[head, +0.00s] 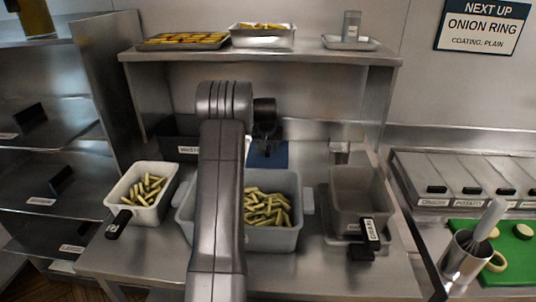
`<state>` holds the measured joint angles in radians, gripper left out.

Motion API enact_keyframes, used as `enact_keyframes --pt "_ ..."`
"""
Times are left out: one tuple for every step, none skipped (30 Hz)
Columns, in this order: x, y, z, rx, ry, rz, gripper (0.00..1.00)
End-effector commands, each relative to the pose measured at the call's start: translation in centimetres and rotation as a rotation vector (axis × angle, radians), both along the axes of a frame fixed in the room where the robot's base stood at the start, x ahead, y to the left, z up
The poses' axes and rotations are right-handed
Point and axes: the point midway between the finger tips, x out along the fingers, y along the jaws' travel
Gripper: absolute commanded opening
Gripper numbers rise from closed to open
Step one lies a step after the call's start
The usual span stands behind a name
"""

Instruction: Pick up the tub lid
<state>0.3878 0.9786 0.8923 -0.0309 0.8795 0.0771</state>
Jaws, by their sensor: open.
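A flat blue piece (268,156) shows behind the large grey tub, under the shelf. It may be the tub lid, but I cannot tell for sure. My gripper (267,139) is dark, points down and appears just above or in front of the blue piece. It is open, and I see nothing between its fingers. The large grey tub (283,238) is uncovered and holds yellow-green sticks. My arm hides its left middle part and some of the counter behind it.
A pale basket (117,199) of sticks stands left, and an empty-looking grey basket (345,190) right. The overhead shelf (200,57) carries trays and a shaker (351,25). Lidded bins (450,175) and a green board (520,262) are at the right. A sign (484,26) reads onion ring.

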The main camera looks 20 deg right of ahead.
Motion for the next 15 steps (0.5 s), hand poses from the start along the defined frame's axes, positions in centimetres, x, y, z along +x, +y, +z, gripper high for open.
enact_keyframes --pt "0.06 -0.03 -0.07 0.000 -0.001 0.000 0.44" --pt "0.08 -0.04 -0.09 0.000 -0.001 0.000 0.44" --pt "0.09 -0.04 -0.10 -0.001 -0.002 0.000 0.44" --pt "0.08 -0.04 -0.09 -0.001 -0.002 0.000 0.44" --pt "0.07 -0.04 -0.10 -0.001 -0.002 0.000 0.44" --pt "0.07 -0.04 -0.10 0.000 -0.001 0.000 0.44" --pt "0.07 -0.03 -0.10 0.000 -0.001 0.000 0.42" --pt "0.07 -0.03 -0.10 0.000 -0.001 0.000 0.36" --pt "0.07 -0.03 -0.10 0.000 -0.001 0.000 0.28" --pt "0.06 -0.03 -0.10 0.000 -0.001 0.000 0.22" --pt "0.05 -0.03 -0.09 0.000 -0.001 0.000 0.16" --pt "0.05 -0.03 -0.09 0.000 -0.001 0.000 0.08" --pt "0.05 -0.03 -0.09 0.000 -0.001 0.000 0.02" --pt "0.05 -0.03 -0.09 0.000 -0.001 0.000 0.00" --pt "0.05 -0.03 -0.09 0.000 -0.001 0.000 0.00"
